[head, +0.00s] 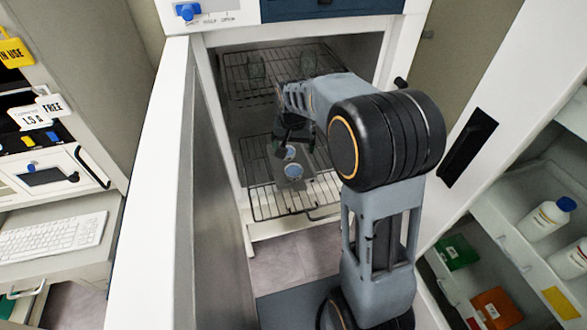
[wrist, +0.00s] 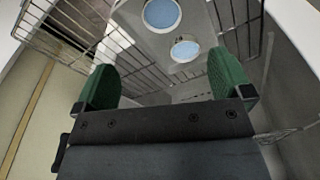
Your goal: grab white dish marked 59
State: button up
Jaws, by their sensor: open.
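Two small round dishes with white rims and blue insides stand on a grey tray inside the open freeze dryer. In the head view the nearer dish (head: 293,171) sits in front of the farther dish (head: 290,153). In the wrist view one dish (wrist: 162,14) is at the top edge and the other dish (wrist: 184,50) is below it. No number is readable on either. My gripper (wrist: 160,85) is open and empty, its green fingers apart from both dishes. In the head view my gripper (head: 284,143) is dark and partly hidden close by the dishes.
The dryer has a lower wire rack (head: 270,205) and an upper wire rack (head: 240,82). Its open door (head: 150,200) stands at the left and its side walls are close to my arm. A shelf with bottles (head: 548,218) is at the right.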

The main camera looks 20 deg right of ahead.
send_over(294, 170)
jog(key=f, duration=0.5)
jog(key=s+f+p, duration=0.1)
jog(key=f, duration=0.2)
jog(key=shift+a+f, duration=0.15)
jog(key=shift+a, duration=0.1)
jog(key=shift+w+d+f+p, duration=0.15)
jog(key=shift+f+p, duration=0.1)
jog(key=shift+f, duration=0.65)
jog(key=shift+w+f+p, duration=0.2)
jog(key=shift+f+p, duration=0.05)
jog(key=shift+f, duration=0.65)
jog(key=shift+w+d+f+p, duration=0.15)
jog(key=shift+f+p, duration=0.1)
jog(key=shift+f, duration=0.65)
jog(key=shift+a, duration=0.1)
jog(key=c, duration=1)
